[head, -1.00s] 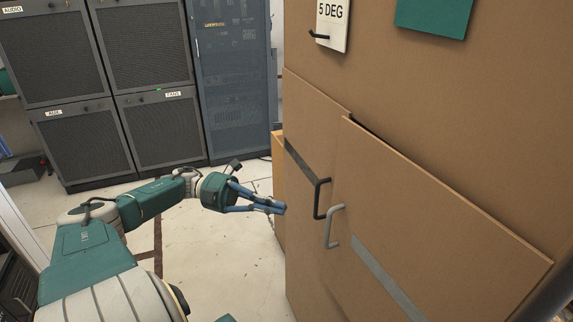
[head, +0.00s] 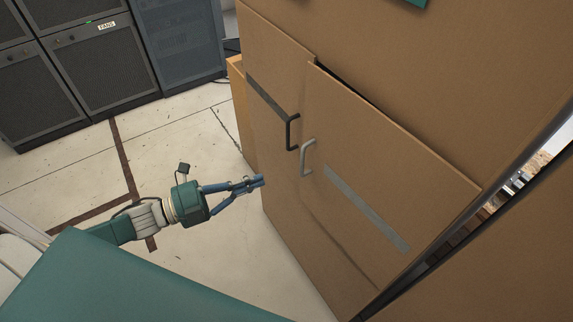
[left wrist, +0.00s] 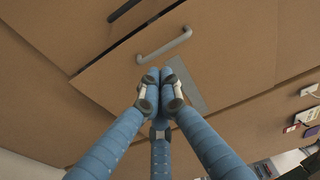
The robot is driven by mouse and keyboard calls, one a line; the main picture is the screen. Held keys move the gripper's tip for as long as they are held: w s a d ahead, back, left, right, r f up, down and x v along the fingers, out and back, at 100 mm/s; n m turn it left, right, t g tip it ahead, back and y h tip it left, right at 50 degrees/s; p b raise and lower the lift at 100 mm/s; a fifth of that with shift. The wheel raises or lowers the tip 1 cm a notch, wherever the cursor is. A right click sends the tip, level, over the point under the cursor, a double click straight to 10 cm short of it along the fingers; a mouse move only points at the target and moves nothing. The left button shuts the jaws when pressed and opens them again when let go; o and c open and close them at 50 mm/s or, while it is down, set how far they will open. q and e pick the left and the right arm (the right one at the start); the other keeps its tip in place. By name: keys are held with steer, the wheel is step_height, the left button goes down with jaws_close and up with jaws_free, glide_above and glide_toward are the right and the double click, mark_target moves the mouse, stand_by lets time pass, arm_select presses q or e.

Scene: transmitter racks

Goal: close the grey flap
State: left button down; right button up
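The grey flap (head: 390,165) is a brown cardboard panel with a grey handle (head: 304,157) and a grey stripe (head: 365,208) on the tall box. Its upper edge stands slightly off the box, with a dark gap behind. The left wrist view shows the flap (left wrist: 225,55), its grey handle (left wrist: 165,47) and stripe (left wrist: 186,86). My left gripper (head: 262,181) has its blue fingers together and empty. It is left of and a little below the grey handle in the head view, apparently apart from it. In the wrist view the fingertips (left wrist: 160,76) lie just below the handle. My right gripper is not in view.
A second flap (head: 270,115) with a black handle (head: 290,132) and dark stripe adjoins on the left. Dark equipment racks (head: 100,65) stand at the back left. The floor (head: 190,135) between is open. Another brown panel (head: 490,265) is at the lower right.

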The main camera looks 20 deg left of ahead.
arm_select(q)
steer(key=p, duration=0.3)
glide_toward(312, 156)
steer(key=d, duration=0.2)
steer(key=shift+w+d+f, duration=0.45)
steer(key=shift+w+d, duration=0.05)
steer(key=shift+w, duration=0.25)
steer(key=shift+w+d+b, duration=0.25)
steer(key=shift+w+b, duration=0.25)
steer(key=shift+w, duration=0.05)
steer(key=shift+w+d+b, duration=0.3)
steer(key=shift+w+b, duration=0.15)
steer(key=shift+w, duration=0.3)
steer(key=shift+s+a+r, duration=0.1)
steer(key=shift+s+r, duration=0.05)
steer(key=shift+r, duration=0.05)
